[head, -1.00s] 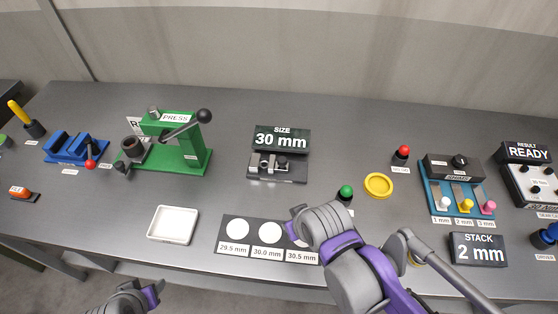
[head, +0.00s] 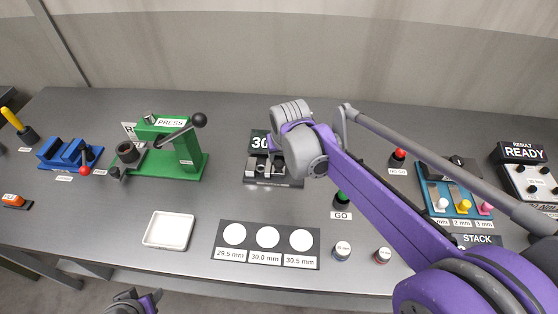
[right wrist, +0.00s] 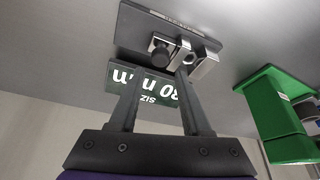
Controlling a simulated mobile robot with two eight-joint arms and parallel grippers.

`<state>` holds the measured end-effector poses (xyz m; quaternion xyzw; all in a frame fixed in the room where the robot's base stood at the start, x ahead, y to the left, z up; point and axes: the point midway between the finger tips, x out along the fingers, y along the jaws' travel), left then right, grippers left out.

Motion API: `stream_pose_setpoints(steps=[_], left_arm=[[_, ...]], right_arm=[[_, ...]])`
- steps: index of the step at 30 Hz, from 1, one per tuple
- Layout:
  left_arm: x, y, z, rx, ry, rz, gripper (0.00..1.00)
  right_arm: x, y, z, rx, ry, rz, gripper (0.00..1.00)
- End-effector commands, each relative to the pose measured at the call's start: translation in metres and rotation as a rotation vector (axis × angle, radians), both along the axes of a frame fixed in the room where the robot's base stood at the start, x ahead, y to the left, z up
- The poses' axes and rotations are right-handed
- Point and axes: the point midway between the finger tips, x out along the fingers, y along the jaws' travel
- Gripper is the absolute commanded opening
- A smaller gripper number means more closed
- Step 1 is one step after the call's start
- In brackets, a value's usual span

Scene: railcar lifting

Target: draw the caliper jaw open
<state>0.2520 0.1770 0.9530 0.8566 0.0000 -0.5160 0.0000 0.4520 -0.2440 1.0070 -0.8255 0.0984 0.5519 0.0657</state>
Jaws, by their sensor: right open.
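The caliper (head: 262,183) lies on the table below the SIZE 30 mm sign, partly covered by my right wrist in the head view. In the right wrist view, its dark base plate (right wrist: 140,32) carries silver jaw blocks (right wrist: 203,65) and a dark round knob (right wrist: 158,46). My right gripper (right wrist: 162,75) is open, its two fingers apart and empty, pointing at the caliper. The fingertips are close to the knob and jaw blocks; contact cannot be told. In the head view its fingers are largely hidden. My left gripper (head: 148,300) is at the bottom edge, only partly in view.
The SIZE sign (right wrist: 120,75) stands behind the fingers. A green press (head: 185,155) is left of the caliper. A white tray (head: 168,231) and the size card (head: 267,260) lie in front. The green GO button (head: 341,198) is near my right arm.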

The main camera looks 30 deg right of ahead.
Motion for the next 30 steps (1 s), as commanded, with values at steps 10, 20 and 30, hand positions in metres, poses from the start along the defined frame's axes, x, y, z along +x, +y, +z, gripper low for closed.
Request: stream_pose_setpoints(steps=[10,20,30], left_arm=[[-0.002,0.000,-0.005,0.000,0.004,0.000,0.50],[-0.002,0.000,-0.005,0.000,0.004,0.000,0.50],[-0.002,0.000,-0.005,0.000,0.004,0.000,0.50]], right_arm=[[0.018,-0.004,-0.045,0.000,0.000,0.000,0.48],[0.019,-0.005,-0.048,0.000,-0.001,0.000,0.48],[0.019,-0.004,-0.048,0.000,0.000,0.001,0.00]])
